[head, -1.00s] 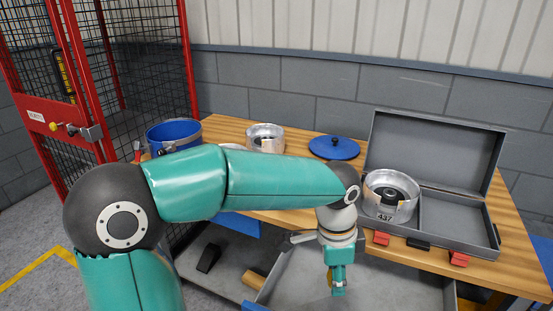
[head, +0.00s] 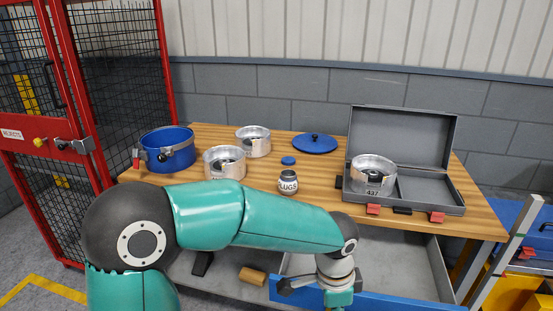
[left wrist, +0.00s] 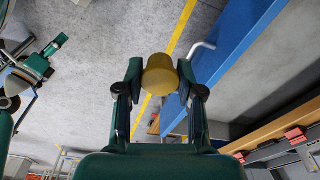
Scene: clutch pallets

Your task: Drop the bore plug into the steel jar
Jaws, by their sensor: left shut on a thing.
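The steel jar (head: 288,184), a small vessel with a dark top and a label reading "LUGS" in its visible part, stands upright on the wooden bench. A small blue lid (head: 288,160) lies just behind it. My left gripper (head: 340,301) is below and right of the jar in the head view, over the open drawer's front, its fingers cut off by the frame edge. In the left wrist view my left gripper (left wrist: 160,78) is shut on the bore plug (left wrist: 160,76), a yellow-brown rounded piece. A teal part of what seems my right gripper (left wrist: 38,66) shows at the left; its fingers are unclear.
The bench (head: 320,167) also carries a blue pot (head: 168,150), metal clutch housings (head: 225,163), a blue round lid (head: 315,143) and an open grey case (head: 425,190) with a housing inside. An open blue-fronted drawer (head: 395,302) juts out below. A red cage stands left.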

